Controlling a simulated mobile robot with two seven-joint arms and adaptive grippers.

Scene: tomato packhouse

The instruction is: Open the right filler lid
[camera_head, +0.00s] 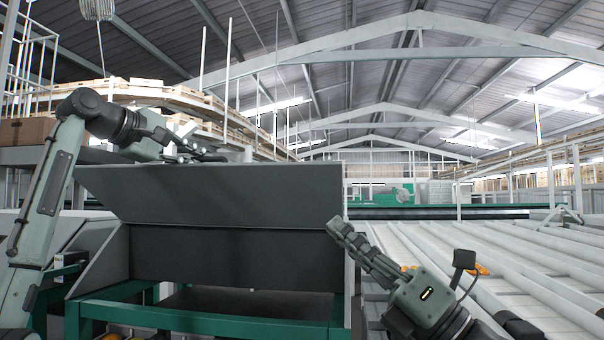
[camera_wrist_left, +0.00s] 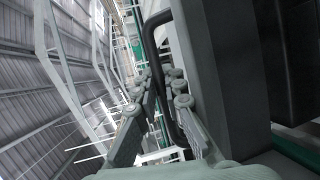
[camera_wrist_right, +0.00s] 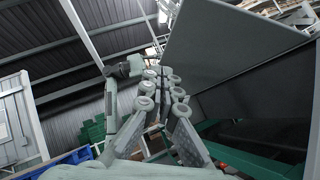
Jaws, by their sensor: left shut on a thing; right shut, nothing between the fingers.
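The filler lid (camera_head: 225,192) is a wide dark grey panel, tilted up above a darker recess (camera_head: 235,258) in the centre of the head view. My left gripper (camera_head: 222,156) is at the lid's top edge. In the left wrist view, its fingers (camera_wrist_left: 165,85) are shut on a black bar handle (camera_wrist_left: 151,42) beside a grey panel. My right gripper (camera_head: 335,226) is shut and empty, near the lid's lower right corner. In the right wrist view, its closed fingers (camera_wrist_right: 165,82) point up beside the lid (camera_wrist_right: 230,60). Whether they touch it, I cannot tell.
A green frame (camera_head: 200,318) carries the filler below the lid. White sloping lanes (camera_head: 500,265) with a few orange tomatoes (camera_head: 480,270) lie to the right. A raised conveyor (camera_head: 180,92) runs behind on the left. The space above the lid looks clear.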

